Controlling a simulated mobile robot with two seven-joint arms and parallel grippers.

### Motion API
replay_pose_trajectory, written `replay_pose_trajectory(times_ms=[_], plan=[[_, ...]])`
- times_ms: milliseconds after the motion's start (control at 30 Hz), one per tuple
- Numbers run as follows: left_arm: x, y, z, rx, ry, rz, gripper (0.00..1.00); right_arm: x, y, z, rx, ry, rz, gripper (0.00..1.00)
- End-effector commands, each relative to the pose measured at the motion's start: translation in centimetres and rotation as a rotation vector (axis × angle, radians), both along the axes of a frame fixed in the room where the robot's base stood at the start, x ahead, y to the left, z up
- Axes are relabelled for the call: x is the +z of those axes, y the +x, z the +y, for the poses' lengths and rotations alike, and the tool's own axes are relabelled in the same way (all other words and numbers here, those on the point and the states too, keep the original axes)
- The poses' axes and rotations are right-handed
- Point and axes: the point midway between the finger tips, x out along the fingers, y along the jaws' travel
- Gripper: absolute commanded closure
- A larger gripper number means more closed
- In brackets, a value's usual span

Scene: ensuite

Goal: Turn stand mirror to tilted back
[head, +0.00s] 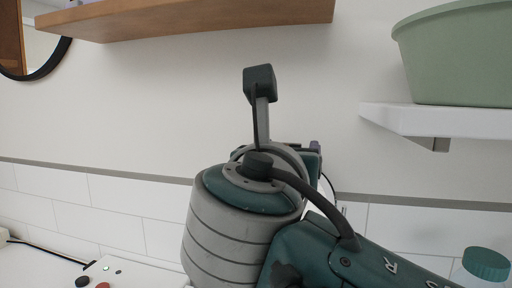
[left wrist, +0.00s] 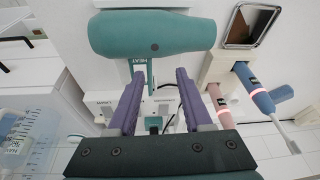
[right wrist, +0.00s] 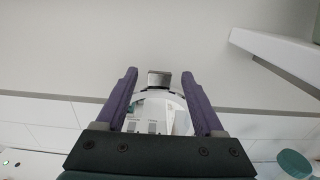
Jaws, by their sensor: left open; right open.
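A round stand mirror (right wrist: 158,112) with a pale rim shows in the right wrist view, reflecting white surfaces. It appears between and beyond the purple fingers of my right gripper (right wrist: 160,73), which is open; contact cannot be told. A small grey block sits at the mirror's top edge. The mirror's base and exact tilt are hidden. In the head view my right arm covers most of the mirror area, and only a bit of the right gripper (head: 316,147) shows. My left gripper (left wrist: 161,72) is open and empty, below a teal hair dryer (left wrist: 150,34).
A wooden shelf (head: 190,18) and a white shelf (head: 430,120) with a green tub (head: 455,60) are on the wall. A teal-lidded container (head: 486,264) stands at right. In the left wrist view are toothbrushes (left wrist: 255,90), a square framed panel (left wrist: 250,25) and a measuring cup (left wrist: 22,135).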

Motion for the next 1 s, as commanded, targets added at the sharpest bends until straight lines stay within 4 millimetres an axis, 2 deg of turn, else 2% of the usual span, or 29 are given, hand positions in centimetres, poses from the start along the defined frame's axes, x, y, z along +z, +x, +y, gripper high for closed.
replay_pose_trajectory(times_ms=[333,900,1000], plan=[[-0.02,0.02,0.06,-0.001,0.002,0.0,0.5,-0.01,0.43,-0.11,0.001,0.002,0.0,0.31],[0.01,0.06,-0.17,0.005,-0.007,-0.001,0.5,-0.02,0.4,-0.1,0.001,0.001,0.001,0.95],[0.03,0.07,-0.22,0.006,-0.009,-0.002,0.5,-0.02,0.4,-0.1,0.001,0.001,0.001,1.0]])
